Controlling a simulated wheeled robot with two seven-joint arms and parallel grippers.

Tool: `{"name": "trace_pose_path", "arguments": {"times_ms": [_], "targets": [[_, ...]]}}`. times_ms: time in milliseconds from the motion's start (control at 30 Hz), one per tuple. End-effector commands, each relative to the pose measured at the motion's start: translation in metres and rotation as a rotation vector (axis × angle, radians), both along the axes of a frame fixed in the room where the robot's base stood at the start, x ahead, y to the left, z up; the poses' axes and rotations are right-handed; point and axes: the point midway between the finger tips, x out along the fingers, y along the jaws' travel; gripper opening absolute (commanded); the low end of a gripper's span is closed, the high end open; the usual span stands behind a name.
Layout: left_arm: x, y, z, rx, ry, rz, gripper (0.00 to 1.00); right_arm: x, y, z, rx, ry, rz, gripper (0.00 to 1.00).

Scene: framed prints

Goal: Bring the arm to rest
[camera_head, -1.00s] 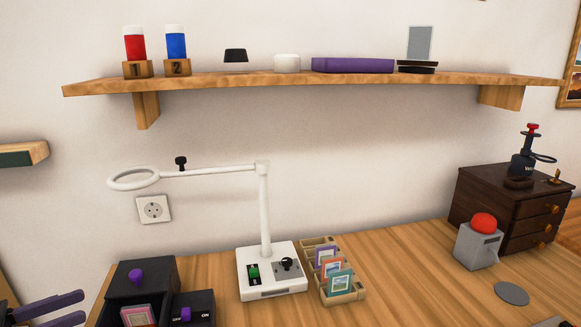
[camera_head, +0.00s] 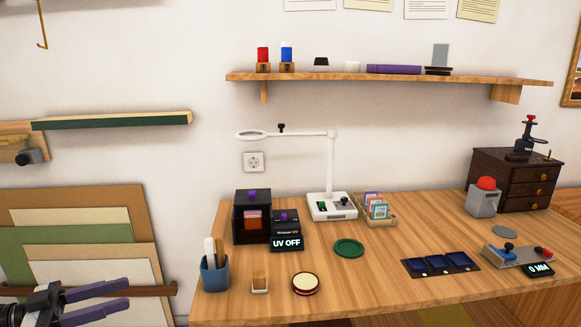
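My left gripper (camera_head: 112,297) shows at the lower left of the head view, with its two purple fingers pointing right. The fingers are spread apart with a gap between them, and nothing shows in the gap. It is left of the wooden table (camera_head: 330,285) and apart from it, in front of the leaning boards. My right arm and its gripper are not in view.
A blue cup (camera_head: 214,276) with tools stands at the table's left edge. A black UV box (camera_head: 251,232), a white magnifier lamp (camera_head: 331,207), a green disc (camera_head: 348,248) and a dark tray (camera_head: 439,272) are on the table. Leaning boards (camera_head: 85,235) stand left.

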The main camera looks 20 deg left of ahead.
Motion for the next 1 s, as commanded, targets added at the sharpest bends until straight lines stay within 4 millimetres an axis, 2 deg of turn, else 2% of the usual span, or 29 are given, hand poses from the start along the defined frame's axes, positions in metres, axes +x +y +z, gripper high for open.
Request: {"name": "trace_pose_path", "arguments": {"times_ms": [33,167,367,467,567,700,800,900,1000], "targets": [[0.000,-0.009,-0.014,-0.009,0.010,0.010,0.39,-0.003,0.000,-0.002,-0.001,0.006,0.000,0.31],[0.001,-0.027,-0.044,-0.013,0.032,0.044,0.39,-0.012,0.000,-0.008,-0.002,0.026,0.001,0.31],[-0.001,-0.064,-0.096,-0.012,0.079,0.102,0.39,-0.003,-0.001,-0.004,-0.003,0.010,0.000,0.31],[-0.005,-0.089,-0.126,-0.006,0.110,0.136,0.39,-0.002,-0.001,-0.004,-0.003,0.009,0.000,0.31],[-0.013,-0.123,-0.160,0.000,0.153,0.180,0.39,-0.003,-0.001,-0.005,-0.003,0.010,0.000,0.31],[-0.035,-0.192,-0.215,0.036,0.250,0.268,0.39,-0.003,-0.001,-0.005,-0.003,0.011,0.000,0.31],[-0.055,-0.241,-0.244,0.084,0.338,0.336,0.39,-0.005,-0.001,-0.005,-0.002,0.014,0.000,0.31],[-0.076,-0.279,-0.263,0.143,0.438,0.398,0.39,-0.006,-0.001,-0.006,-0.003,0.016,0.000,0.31],[-0.098,-0.304,-0.274,0.204,0.539,0.447,0.39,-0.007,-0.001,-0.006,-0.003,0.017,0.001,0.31]]}}
